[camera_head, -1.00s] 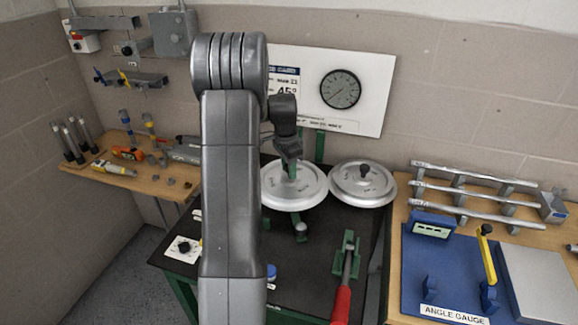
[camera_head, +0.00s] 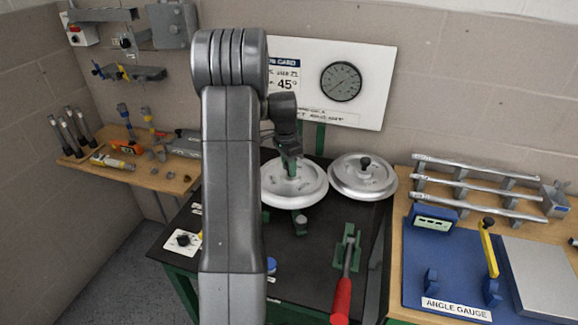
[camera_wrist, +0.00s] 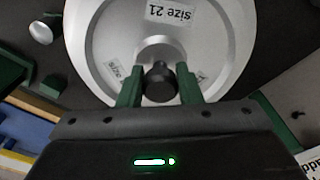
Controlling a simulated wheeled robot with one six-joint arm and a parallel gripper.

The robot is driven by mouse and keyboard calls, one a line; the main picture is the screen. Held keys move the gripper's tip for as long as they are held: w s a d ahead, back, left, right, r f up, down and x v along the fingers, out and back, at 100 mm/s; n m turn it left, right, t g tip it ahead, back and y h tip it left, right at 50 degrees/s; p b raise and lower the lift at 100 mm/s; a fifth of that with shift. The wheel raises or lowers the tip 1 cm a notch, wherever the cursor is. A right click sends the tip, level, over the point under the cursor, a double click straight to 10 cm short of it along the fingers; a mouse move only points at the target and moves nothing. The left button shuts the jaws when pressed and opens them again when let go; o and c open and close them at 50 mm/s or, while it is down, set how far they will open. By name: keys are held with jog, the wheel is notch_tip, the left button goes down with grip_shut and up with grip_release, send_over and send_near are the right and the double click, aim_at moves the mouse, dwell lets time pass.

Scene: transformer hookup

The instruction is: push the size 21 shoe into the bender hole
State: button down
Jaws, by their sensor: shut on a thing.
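The size 21 shoe, a round silvery disc (camera_head: 309,188), is at the bender on the dark bench in the head view. Its "size 21" label shows upside down on the disc in the wrist view (camera_wrist: 205,62). My gripper (camera_wrist: 160,88) has its green fingers on either side of the shoe's black centre knob (camera_wrist: 160,80) and is shut on it. In the head view my gripper (camera_head: 290,168) comes down onto the disc from above. The bender hole is hidden under the disc, and I cannot tell how deep the shoe sits.
A second silvery shoe (camera_head: 350,186) with a black knob lies close to the right. A red-handled lever (camera_head: 341,300) stands in front. A blue angle gauge board (camera_head: 420,270) and metal bars (camera_head: 480,186) are on the right bench. Tools lie on the left bench.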

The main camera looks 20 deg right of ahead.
jog(key=shift+f+b, duration=1.05)
jog(key=shift+f, duration=0.5)
dwell(0.4)
jog(key=c, duration=0.9)
grip_release()
jog(key=shift+c, duration=0.2)
jog(key=shift+r+p, duration=1.65)
jog(key=shift+r, duration=0.95)
